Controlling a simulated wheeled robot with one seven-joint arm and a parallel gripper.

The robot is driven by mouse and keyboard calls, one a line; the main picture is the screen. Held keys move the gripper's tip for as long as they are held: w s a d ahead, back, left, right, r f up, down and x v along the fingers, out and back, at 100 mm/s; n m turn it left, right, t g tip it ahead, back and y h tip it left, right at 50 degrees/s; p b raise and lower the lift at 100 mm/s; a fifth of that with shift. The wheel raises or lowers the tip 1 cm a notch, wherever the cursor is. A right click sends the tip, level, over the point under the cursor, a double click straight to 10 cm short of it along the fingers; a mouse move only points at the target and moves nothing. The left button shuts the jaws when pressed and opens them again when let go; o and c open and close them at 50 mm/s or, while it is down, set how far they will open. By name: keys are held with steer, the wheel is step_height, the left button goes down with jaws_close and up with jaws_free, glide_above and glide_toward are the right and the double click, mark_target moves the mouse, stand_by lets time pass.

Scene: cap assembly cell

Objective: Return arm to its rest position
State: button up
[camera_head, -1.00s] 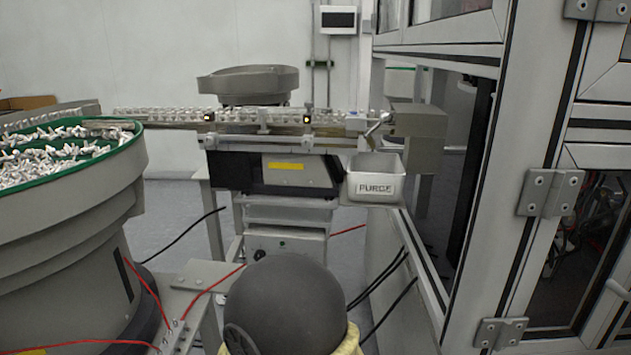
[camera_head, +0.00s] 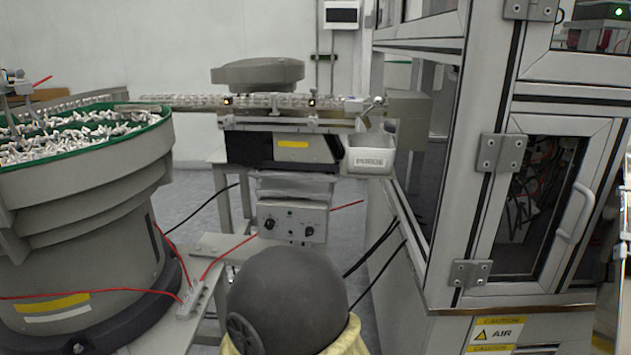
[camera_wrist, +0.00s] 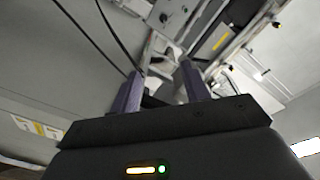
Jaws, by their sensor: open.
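My gripper (camera_wrist: 162,86) shows in the wrist view with its two purple-grey fingers apart and nothing between them. Past the fingertips, the wrist view shows blurred parts of the feeder stand and a grey panel. In the head view a dark rounded part of my own arm is at the bottom middle; the gripper itself is not seen there.
A bowl feeder (camera_head: 85,200) full of small white parts stands at left. A feed rail (camera_head: 270,110) with a PURGE bin (camera_head: 369,158) is ahead. A framed machine cabinet (camera_head: 470,180) stands close on the right. Red cables (camera_head: 100,293) cross at lower left.

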steer(key=w+d+f+n+g+y+p, duration=0.1)
steer(key=w+d+f+n+g+y, duration=0.1)
steer(key=d+f+n+g+y, duration=0.35)
steer(key=s+d+r+n+g+h, duration=0.25)
steer(key=s+d+n+g, duration=0.25)
steer(key=s+d+g, duration=0.8)
step_height(320, 180, up, 38)
steer(key=w+d+t+p, duration=0.1)
steer(key=t+p, duration=0.2)
steer(key=p, duration=3.5)
steer(key=shift+w+f+p, duration=0.15)
steer(key=shift+p, duration=0.25)
steer(key=shift+d, duration=0.1)
steer(key=shift+c, duration=0.5)
